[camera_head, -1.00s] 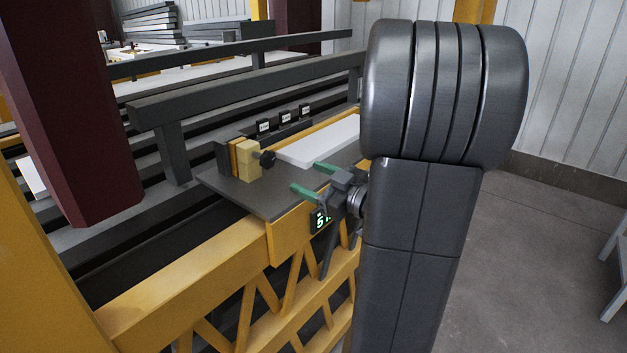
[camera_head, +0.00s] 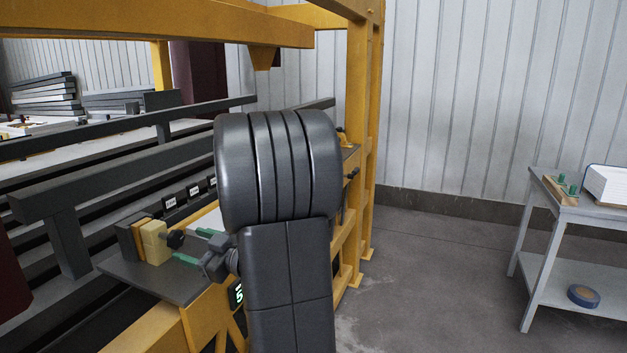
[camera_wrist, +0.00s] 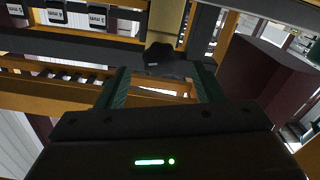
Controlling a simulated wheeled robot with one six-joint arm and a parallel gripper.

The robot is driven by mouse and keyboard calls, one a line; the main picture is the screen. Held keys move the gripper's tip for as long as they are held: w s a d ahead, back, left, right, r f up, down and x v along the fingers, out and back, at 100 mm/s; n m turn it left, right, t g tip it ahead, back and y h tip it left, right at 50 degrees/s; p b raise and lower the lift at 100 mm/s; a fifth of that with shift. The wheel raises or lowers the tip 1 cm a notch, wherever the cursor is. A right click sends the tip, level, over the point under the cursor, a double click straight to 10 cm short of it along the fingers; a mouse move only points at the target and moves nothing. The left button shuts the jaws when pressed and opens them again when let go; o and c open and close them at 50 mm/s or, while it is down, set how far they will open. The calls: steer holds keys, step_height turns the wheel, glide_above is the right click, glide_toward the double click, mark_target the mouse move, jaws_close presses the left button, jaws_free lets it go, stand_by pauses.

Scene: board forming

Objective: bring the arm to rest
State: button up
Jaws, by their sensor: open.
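My gripper (camera_head: 194,246) is at the front of the dark shelf (camera_head: 150,281) on the yellow machine frame, beside the yellow block (camera_head: 155,243) with its black knob (camera_head: 175,239). Its two green fingers are apart, with nothing seen between them. In the wrist view, the open gripper (camera_wrist: 162,88) has a finger at left and right, with a dark knob-like shape (camera_wrist: 158,54) beyond them. My grey arm stands large in the middle of the head view and hides part of the shelf. A white board (camera_head: 209,222) shows partly behind the gripper.
Dark rails (camera_head: 130,180) run along the machine at left, with small labelled holders (camera_head: 195,190) behind the shelf. A yellow post (camera_head: 359,140) stands beyond my arm. A grey side table (camera_head: 590,212) stands at right, with bare floor between.

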mark_target(179, 241)
steer(key=x, duration=0.6)
steer(key=shift+p, duration=0.4)
steer(key=shift+d, duration=0.1)
steer(key=shift+s+d, duration=0.1)
steer(key=b+v, duration=0.2)
steer(key=v, duration=1.1)
steer(key=p+x, duration=0.2)
steer(key=x, duration=1.1)
steer(key=shift+a+r, duration=0.1)
steer(key=shift+a, duration=0.2)
steer(key=shift+d+r+m+p, duration=0.2)
steer(key=shift+m+p, duration=0.3)
steer(key=shift+p, duration=0.75)
steer(key=shift+f+m+p, duration=0.1)
steer(key=shift+m+p, duration=0.2)
steer(key=shift+p, duration=0.6)
